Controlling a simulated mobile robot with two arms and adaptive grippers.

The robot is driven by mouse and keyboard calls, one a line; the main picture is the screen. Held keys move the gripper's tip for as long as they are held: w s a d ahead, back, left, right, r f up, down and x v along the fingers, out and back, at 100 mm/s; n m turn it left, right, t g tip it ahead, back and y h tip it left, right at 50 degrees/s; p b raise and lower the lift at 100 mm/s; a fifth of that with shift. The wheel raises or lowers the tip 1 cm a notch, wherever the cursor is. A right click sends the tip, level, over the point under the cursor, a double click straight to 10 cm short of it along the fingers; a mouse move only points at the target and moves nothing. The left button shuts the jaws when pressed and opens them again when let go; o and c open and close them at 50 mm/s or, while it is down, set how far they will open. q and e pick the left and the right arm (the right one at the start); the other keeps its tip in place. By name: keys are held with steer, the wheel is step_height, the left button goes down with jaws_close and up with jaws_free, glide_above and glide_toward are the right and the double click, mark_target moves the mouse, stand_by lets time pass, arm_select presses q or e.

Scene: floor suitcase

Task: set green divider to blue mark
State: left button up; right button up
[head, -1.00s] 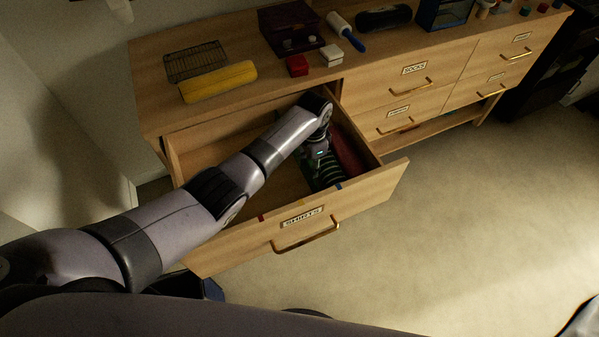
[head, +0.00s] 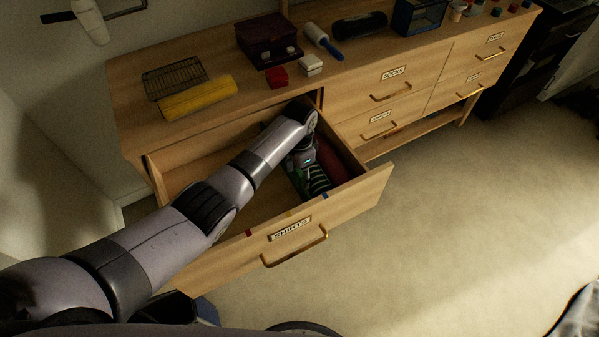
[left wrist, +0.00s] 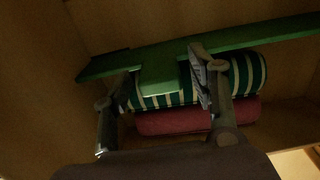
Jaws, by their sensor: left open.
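The drawer labelled SHIRTS (head: 215,262) is pulled open. Its front's top edge has a red mark (head: 249,232), a yellow mark (head: 291,213) and a blue mark (head: 325,195). My left gripper (head: 308,172) is down inside, near the blue-mark end. In the left wrist view the green divider (left wrist: 255,38) runs across the drawer, with a tab (left wrist: 160,78) projecting between the fingers of my open left gripper (left wrist: 162,72). I cannot tell whether the fingers touch it. In the head view my arm hides most of the divider. My right gripper is not in view.
A green-and-white striped roll (left wrist: 243,78) and a red roll (left wrist: 175,122) lie beside the divider. The drawer's left part looks empty. On the dresser top are a yellow roll (head: 198,97), a wire rack (head: 173,77) and small boxes (head: 277,77).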

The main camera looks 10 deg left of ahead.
arm_select(q)
step_height(320, 180, up, 12)
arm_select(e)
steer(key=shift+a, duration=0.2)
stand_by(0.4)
